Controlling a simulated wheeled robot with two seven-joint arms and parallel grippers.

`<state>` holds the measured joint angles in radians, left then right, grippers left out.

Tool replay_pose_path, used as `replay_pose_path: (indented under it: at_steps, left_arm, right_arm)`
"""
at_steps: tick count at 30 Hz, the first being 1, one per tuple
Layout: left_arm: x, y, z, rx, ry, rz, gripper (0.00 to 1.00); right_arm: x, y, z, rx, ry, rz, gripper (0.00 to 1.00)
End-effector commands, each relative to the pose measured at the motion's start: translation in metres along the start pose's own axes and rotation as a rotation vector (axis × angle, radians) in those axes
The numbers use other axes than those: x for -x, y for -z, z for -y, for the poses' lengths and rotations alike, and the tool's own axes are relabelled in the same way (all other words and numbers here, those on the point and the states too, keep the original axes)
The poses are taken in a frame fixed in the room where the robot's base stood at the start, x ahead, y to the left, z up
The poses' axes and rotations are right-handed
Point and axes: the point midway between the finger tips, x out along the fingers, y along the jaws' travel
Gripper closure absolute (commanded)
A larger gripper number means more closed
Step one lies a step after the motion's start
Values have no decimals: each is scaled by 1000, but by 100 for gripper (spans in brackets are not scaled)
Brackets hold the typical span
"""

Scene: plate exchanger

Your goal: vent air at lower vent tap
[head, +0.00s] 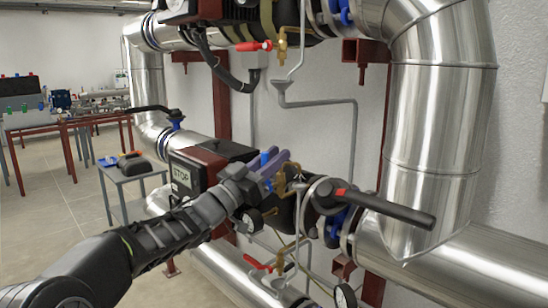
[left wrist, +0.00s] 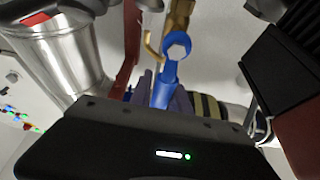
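My left gripper (head: 277,164) reaches in from the left to the middle of the pipework. The brass tap also shows in the head view (head: 291,178), just right of the fingertips. A second brass tap with a red handle (head: 257,263) is lower down. My right gripper is not in view.
A black valve lever with a red mark (head: 385,206) sticks out to the right of the gripper. A black unit (head: 205,165) is close on its left. Large silver pipes (head: 430,130) stand at the right. An upper red-handled tap (head: 253,46) is above.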

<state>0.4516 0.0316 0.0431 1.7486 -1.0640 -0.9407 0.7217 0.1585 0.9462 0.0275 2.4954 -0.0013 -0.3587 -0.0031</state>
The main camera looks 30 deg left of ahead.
Motion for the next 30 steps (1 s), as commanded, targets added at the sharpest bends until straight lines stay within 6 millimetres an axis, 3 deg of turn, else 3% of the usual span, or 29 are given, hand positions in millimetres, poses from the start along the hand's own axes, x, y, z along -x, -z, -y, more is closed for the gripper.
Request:
replay_pose_path:
  at_steps: [6,17,30]
  left_arm:
    - [0,1,0,2,0,-2,59]
    - [4,2,0,2,1,-4,59]
    - [68,1,1,1,2,-3,59]
  right_arm:
    - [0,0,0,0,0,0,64]
    - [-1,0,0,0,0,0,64]
    - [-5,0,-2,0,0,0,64]
